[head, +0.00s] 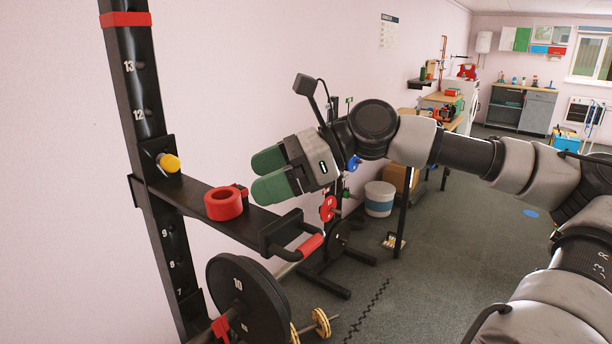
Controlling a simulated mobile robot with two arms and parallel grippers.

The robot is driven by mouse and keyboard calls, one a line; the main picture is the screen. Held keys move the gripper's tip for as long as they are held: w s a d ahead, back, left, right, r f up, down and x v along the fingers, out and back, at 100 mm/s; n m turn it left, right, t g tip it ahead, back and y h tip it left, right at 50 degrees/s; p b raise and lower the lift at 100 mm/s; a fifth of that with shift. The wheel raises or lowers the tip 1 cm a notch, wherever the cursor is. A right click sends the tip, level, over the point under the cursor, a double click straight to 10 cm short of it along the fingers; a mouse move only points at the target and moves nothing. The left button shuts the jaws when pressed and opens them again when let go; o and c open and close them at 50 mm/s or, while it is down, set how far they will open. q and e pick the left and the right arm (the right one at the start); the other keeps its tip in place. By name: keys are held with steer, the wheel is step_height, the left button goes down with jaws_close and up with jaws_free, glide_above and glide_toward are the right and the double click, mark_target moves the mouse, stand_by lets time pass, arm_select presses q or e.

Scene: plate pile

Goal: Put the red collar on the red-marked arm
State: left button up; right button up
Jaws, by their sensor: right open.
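A red ring-shaped collar (224,204) rests on top of a flat black arm (200,196) that sticks out from a black upright. This arm ends in a bent black handle with a red sleeve (311,245). I cannot tell whether that sleeve is the red mark of the task. My right gripper (261,174), with green fingertips, is open and empty, above and to the right of the collar, apart from it. My left gripper is not in view.
The numbered black upright (128,80) has a red band (125,19) and a yellow knob (168,163). Below the flat arm hangs a black plate marked 10 (238,290), with a red clip (221,327) near it. A smaller stand with red plates (327,208) is behind my gripper.

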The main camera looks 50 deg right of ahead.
steer(key=b+v, duration=0.2)
steer(key=v, duration=0.4)
steer(key=shift+d, duration=0.1)
stand_by(0.5)
